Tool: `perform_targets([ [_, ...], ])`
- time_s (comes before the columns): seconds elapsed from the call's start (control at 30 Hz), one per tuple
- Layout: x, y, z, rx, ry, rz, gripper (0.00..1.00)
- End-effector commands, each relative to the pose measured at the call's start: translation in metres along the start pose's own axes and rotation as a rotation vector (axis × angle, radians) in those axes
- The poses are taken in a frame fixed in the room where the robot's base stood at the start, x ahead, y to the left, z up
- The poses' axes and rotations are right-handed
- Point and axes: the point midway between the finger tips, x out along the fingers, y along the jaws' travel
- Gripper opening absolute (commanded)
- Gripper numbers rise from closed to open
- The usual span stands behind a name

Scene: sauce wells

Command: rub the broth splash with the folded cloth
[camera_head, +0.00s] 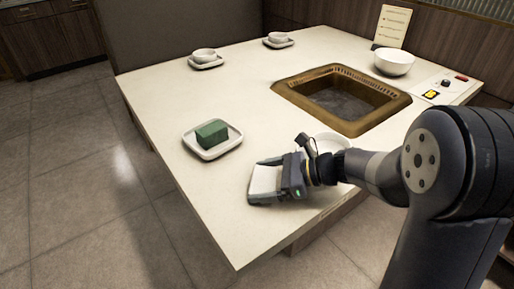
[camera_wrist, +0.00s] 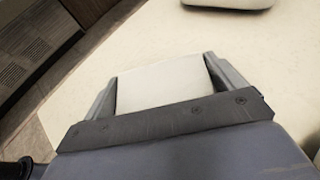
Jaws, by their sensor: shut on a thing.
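My gripper (camera_head: 276,181) is low over the near part of the cream table, shut on a white block-like thing that looks like the folded cloth (camera_head: 265,180). In the wrist view the cloth (camera_wrist: 162,84) fills the space between the two fingers of my gripper (camera_wrist: 160,78). I cannot tell whether the cloth touches the table top. No broth splash can be made out in either view; the cloth and gripper may hide it.
A white dish with a green block (camera_head: 212,132) is left of my gripper. A bronze-rimmed well (camera_head: 379,127) is sunk in the table (camera_head: 165,106). Behind my wrist is a white dish (camera_head: 331,141). Cups on saucers (camera_head: 205,56) and a white bowl (camera_head: 394,62) stand farther back.

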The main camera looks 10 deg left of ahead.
Motion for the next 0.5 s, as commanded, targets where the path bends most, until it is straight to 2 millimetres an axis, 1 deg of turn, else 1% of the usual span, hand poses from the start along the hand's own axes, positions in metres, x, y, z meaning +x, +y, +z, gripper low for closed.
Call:
perform_targets([
  [0.03, -0.003, 0.0, 0.005, 0.001, 0.001, -0.001, 0.65],
  [0.07, -0.004, 0.0, 0.007, 0.002, 0.001, 0.0, 0.65],
  [0.13, -0.013, 0.0, 0.024, -0.006, 0.0, -0.003, 0.65],
  [0.5, -0.029, 0.0, 0.05, -0.001, 0.001, 0.0, 0.65],
])
